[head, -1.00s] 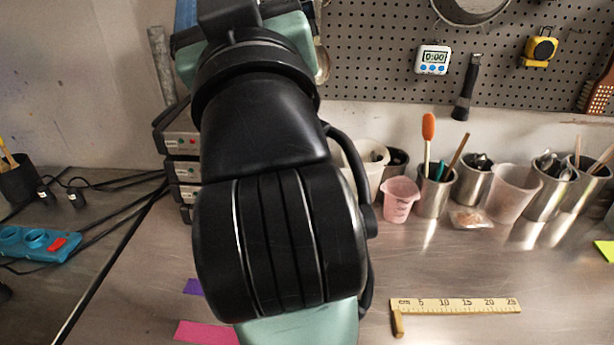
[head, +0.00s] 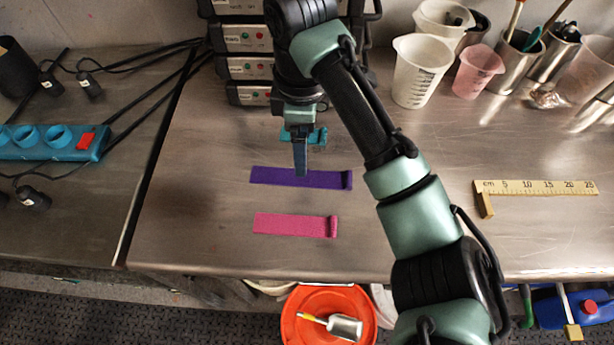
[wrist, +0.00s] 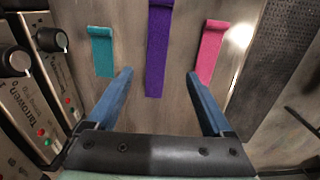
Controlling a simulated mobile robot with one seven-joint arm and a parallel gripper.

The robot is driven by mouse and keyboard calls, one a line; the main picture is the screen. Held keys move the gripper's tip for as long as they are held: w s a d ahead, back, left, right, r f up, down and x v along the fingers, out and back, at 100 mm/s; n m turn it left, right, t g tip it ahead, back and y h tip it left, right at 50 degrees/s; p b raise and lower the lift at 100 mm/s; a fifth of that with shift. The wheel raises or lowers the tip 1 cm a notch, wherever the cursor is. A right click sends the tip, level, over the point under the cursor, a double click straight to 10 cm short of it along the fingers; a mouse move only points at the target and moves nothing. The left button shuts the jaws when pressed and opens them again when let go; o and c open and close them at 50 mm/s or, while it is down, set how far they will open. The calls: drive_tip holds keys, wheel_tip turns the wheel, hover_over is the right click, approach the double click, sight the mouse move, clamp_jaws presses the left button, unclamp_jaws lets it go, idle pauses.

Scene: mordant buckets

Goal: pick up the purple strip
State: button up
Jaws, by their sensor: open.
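The purple strip (head: 290,178) lies flat on the metal table, with a curled right end in the head view. In the wrist view the purple strip (wrist: 158,50) runs between the lines of my two fingers, its near end just ahead of them. My gripper (head: 301,165) points down over the strip's middle in the head view. In the wrist view my gripper (wrist: 160,88) is open and empty, its blue fingers wide apart. I cannot tell the exact height of the fingertips above the strip.
A pink strip (head: 290,224) lies nearer the table's front edge. A teal strip (wrist: 102,52) lies on the other side, close to the stacked grey power units (head: 247,66). A ruler (head: 535,188) and cups (head: 420,70) are to the right. An orange bucket (head: 325,305) stands below.

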drive_tip(key=f, duration=0.9)
drive_tip(key=shift+w+a, duration=0.25)
drive_tip(key=shift+a, duration=0.1)
drive_tip(key=shift+c, duration=0.3)
clamp_jaws()
wheel_tip(320, 180, up, 10)
drive_tip(key=shift+p, duration=0.45)
